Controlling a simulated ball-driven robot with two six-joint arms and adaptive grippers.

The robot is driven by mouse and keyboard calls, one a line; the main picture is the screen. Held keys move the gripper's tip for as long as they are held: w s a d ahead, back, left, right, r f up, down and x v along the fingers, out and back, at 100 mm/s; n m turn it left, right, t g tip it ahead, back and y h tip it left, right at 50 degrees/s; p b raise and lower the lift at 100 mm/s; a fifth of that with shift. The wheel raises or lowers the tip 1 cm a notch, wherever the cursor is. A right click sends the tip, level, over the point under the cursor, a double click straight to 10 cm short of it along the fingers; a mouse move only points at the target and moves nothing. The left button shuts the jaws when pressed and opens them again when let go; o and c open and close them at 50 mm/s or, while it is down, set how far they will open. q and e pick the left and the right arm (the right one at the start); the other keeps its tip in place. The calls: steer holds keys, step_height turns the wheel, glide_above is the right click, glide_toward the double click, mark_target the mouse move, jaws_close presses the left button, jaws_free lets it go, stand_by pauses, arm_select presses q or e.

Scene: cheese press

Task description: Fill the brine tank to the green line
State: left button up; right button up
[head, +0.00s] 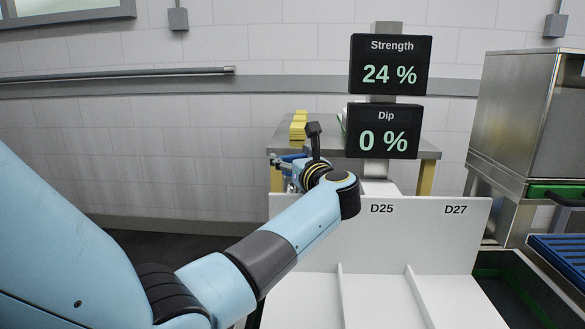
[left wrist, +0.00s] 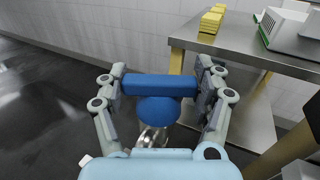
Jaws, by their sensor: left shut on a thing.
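My left gripper (head: 287,164) is at the far end of my outstretched left arm, in front of the steel table. In the left wrist view its two fingers (left wrist: 161,84) are shut on the ends of a blue bar-shaped handle (left wrist: 160,108). The handle has a round blue hub and a shiny metal stem below it. In the head view the handle is mostly hidden by the gripper. A dark display (head: 390,65) reads Strength 24 %. The display below it (head: 384,130) reads Dip 0 %. I cannot make out a brine tank or green line. My right gripper is not in view.
A white divided stand (head: 425,235) marked D25 and D27 fills the front. A steel table (head: 428,150) with yellow blocks (head: 298,125) is behind. A steel cabinet (head: 515,115) stands right, near a dark green-edged bin (head: 507,285). The floor at left (left wrist: 40,110) is clear.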

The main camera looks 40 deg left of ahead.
arm_select(q)
steer(key=shift+f+n+g+y+b, duration=0.1)
steer(key=shift+n+g+y+b, duration=0.25)
steer(key=shift+g+b, duration=0.2)
steer(key=o, duration=1.2)
steer(key=v, duration=1.2)
